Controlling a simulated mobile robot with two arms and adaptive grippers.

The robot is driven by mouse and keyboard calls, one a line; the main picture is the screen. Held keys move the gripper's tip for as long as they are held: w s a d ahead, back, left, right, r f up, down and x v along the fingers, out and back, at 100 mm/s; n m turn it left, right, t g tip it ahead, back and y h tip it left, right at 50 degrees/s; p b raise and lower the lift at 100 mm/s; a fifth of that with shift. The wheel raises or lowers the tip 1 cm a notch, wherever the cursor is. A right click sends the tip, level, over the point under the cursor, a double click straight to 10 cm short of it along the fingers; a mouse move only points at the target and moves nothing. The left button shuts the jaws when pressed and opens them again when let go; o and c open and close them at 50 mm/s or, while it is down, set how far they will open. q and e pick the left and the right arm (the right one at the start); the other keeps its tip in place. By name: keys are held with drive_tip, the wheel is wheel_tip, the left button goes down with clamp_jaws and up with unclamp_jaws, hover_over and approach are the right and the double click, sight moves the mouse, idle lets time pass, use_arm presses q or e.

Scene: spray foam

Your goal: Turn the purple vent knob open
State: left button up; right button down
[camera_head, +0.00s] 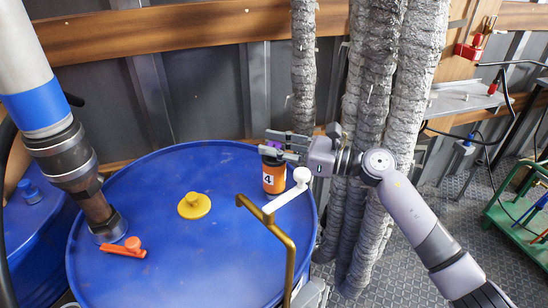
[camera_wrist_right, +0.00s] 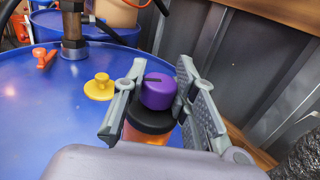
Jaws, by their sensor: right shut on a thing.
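The purple vent knob (camera_wrist_right: 158,92) sits on a black collar (camera_wrist_right: 149,119) at the top of an orange canister (camera_head: 274,178) marked 4. The canister stands upright at the right side of a blue drum. A dark slot or mark crosses the knob's top. My right gripper (camera_head: 271,145) reaches in from the right, with its fingers on either side of the knob. In the right wrist view it is shut on the knob. In the head view the fingers hide most of the knob. My left gripper is in neither view.
The blue drum top (camera_head: 175,240) carries a yellow cap (camera_head: 194,206), an orange-red handle (camera_head: 124,248) and a thick pipe (camera_head: 75,165). A brass bent rod (camera_head: 275,232) and a white lever (camera_head: 288,196) stand close to the canister. Silver-wrapped pipes (camera_head: 372,120) rise behind my right arm.

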drive_tip(key=shift+f, duration=0.1)
drive_tip(key=c, duration=1.3)
unclamp_jaws()
drive_tip(key=v, duration=1.2)
